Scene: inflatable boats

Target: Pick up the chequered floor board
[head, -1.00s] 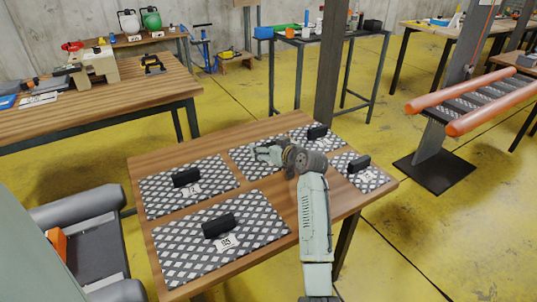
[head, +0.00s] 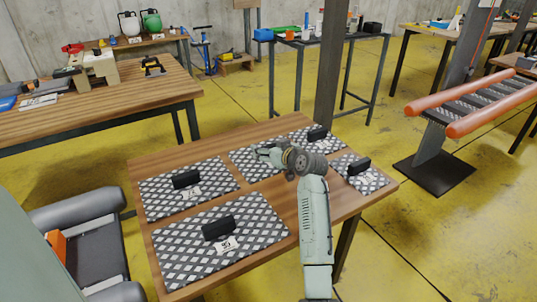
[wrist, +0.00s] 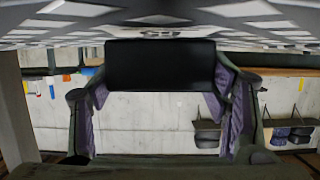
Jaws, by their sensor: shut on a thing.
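Several black-and-white chequered floor boards lie on the wooden table, most with a black block handle on top. My gripper (head: 265,153) reaches low over the back-middle board (head: 243,166). In the wrist view, its two fingers (wrist: 160,95) are shut on the sides of a black block handle (wrist: 160,66), with a chequered surface (wrist: 60,22) along the top edge of the picture. In the head view, my gripper hides this handle, and the board appears to lie on the table.
Other boards lie at front left (head: 180,255), back left (head: 160,200) and right (head: 375,183). A black handle (head: 317,132) stands at the back right. A post (head: 332,70) rises behind the table (head: 285,203). A grey boat (head: 75,210) is at left.

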